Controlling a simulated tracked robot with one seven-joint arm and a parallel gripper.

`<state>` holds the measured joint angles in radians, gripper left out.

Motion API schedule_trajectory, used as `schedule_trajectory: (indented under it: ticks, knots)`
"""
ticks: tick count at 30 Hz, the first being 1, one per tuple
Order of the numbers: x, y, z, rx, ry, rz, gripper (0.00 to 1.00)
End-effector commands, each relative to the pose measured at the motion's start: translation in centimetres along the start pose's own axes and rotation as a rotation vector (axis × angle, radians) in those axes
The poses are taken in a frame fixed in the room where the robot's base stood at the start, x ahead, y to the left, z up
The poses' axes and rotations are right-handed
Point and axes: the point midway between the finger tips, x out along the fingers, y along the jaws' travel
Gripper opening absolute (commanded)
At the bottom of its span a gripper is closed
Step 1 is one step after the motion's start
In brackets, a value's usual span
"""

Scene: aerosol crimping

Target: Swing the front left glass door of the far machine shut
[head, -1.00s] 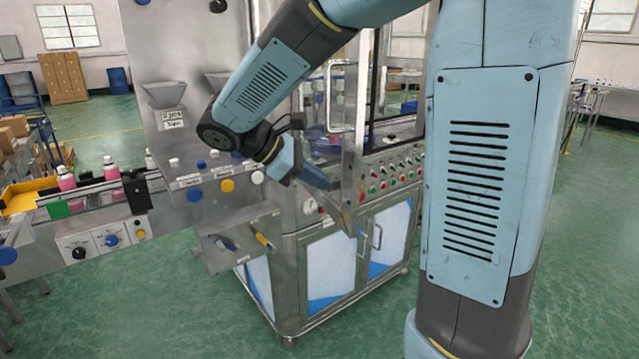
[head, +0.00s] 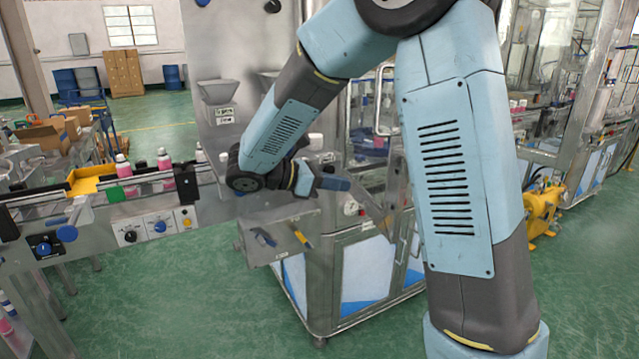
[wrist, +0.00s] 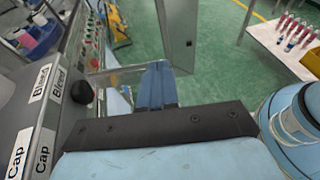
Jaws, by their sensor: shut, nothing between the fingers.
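The machine (head: 345,268) in front of me is a steel cabinet with a clear upper enclosure. A glass door with a pale metal frame and handle (head: 378,100) shows behind my arm in the head view. Much of it is hidden by the arm, and its exact angle is hard to tell. My gripper (head: 335,184) is shut and empty, its blue fingers pointing right just in front of the enclosure's lower part. In the wrist view the shut fingers (wrist: 157,85) are beside a pale clear bar (wrist: 115,72) and a grey upright panel (wrist: 178,35). I cannot tell whether they touch.
A conveyor with pink bottles (head: 163,160) runs to the left. Another glass-sided machine (head: 535,100) and a yellow unit (head: 541,212) stand at the right. A black knob (wrist: 80,91) sits close to the gripper's left in the wrist view. Green floor is clear in front.

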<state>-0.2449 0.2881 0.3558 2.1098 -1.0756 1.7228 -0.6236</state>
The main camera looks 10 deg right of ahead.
Motion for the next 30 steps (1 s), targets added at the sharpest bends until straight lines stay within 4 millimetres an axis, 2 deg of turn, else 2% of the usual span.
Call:
schedule_trajectory:
  ticks: [6,15,21,29,30]
  knots:
    - [4.0,-0.1,0.0,0.000,0.000,-0.004,0.00]
    - [7.8,-0.1,1.0,0.001,0.001,-0.003,0.00]
    - [8.6,0.0,1.2,0.001,0.001,-0.001,0.00]
    - [8.6,0.0,1.2,0.001,0.001,-0.001,0.00]
    - [6.5,0.3,0.6,0.000,0.002,0.004,0.00]
